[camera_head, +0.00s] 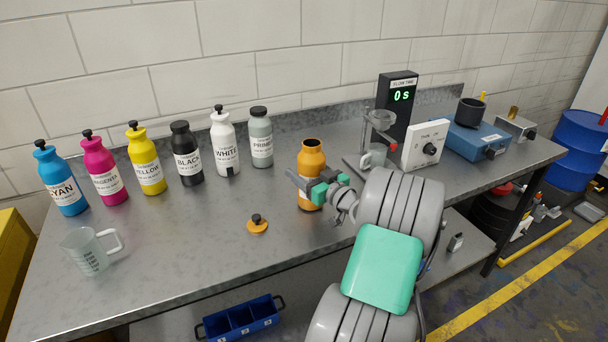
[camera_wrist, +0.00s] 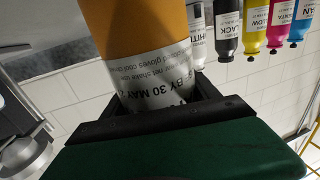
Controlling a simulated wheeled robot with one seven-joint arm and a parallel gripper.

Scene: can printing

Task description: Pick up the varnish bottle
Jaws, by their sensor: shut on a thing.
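The orange bottle (camera_head: 311,157), which I take to be the varnish bottle, is upright at the middle of the bench with its neck uncapped. Its label name is hidden behind my gripper. My gripper (camera_head: 306,186) reaches in from the right and is shut around the bottle's lower body. In the wrist view the orange bottle (camera_wrist: 140,32) fills the space between the fingers, with part of its white label showing. I cannot tell whether its base touches the bench. An orange cap with a black knob (camera_head: 257,224) lies on the bench, left of and nearer than the bottle.
Cyan, magenta, yellow, black, white and primer bottles (camera_head: 262,140) stand in a row at the back left. A clear measuring jug (camera_head: 91,250) is at the front left. A timer (camera_head: 397,105), white dial box (camera_head: 425,146) and blue device (camera_head: 474,139) stand right. The front middle is mostly clear.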

